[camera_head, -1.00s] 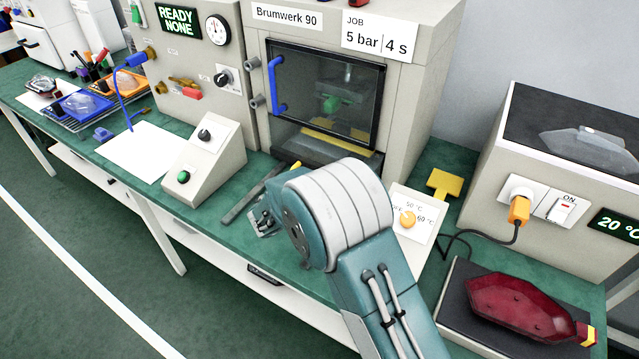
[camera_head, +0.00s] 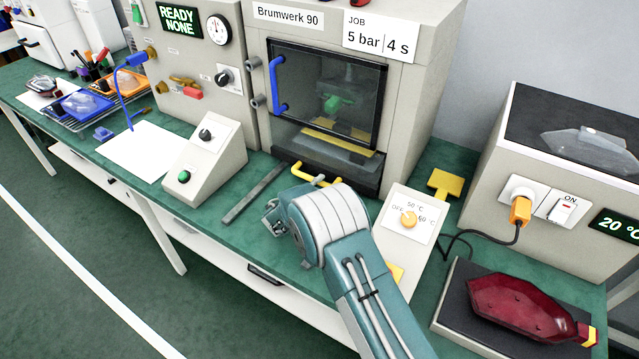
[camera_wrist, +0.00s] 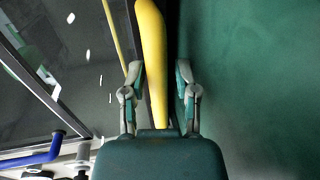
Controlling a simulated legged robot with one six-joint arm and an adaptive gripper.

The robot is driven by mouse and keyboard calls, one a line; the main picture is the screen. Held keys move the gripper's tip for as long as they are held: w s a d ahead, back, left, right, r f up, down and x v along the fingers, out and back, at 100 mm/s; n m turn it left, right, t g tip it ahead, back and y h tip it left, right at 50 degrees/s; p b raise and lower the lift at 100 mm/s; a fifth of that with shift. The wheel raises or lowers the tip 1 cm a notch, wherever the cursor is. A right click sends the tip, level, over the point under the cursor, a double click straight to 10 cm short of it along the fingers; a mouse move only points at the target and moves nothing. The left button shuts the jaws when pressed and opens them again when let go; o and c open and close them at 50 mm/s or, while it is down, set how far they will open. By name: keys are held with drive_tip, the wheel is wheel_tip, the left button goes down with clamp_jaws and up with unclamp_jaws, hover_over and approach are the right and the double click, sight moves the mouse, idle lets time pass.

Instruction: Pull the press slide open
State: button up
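The press slide (camera_head: 325,170) is a dark tray low in the press front, below the window door, with a yellow bar handle (camera_head: 312,177) on its front edge. My gripper (camera_head: 272,216) is in front of the slide, over the green bench top, and my wrist hides part of the area near the handle. In the wrist view the handle (camera_wrist: 152,50) runs between the two open fingers (camera_wrist: 158,72), with a gap showing on the right side. I cannot tell whether the handle is at fingertip depth or beyond. The fingers are not closed on it.
The press door (camera_head: 325,95) with its blue handle (camera_head: 276,85) is shut above the slide. A sloped button box (camera_head: 205,155) stands left, a heater dial box (camera_head: 408,225) right. A grey bar (camera_head: 255,192) lies on the bench.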

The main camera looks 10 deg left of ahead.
sight(267, 255)
drive_tip(key=shift+w+d, duration=0.2)
drive_tip(key=shift+w, duration=0.2)
clamp_jaws()
drive_tip(key=shift+s+f, duration=0.1)
drive_tip(key=f+v, duration=0.1)
drive_tip(key=v, duration=0.7)
drive_tip(key=f+v, duration=0.2)
drive_tip(key=v, duration=0.7)
drive_tip(key=s+f+v, duration=0.1)
drive_tip(key=f+v, duration=0.1)
drive_tip(key=v, duration=0.6)
drive_tip(key=shift+s+a+f, duration=0.2)
drive_tip(key=shift+a, duration=0.1)
unclamp_jaws()
drive_tip(key=shift+w+a, duration=0.1)
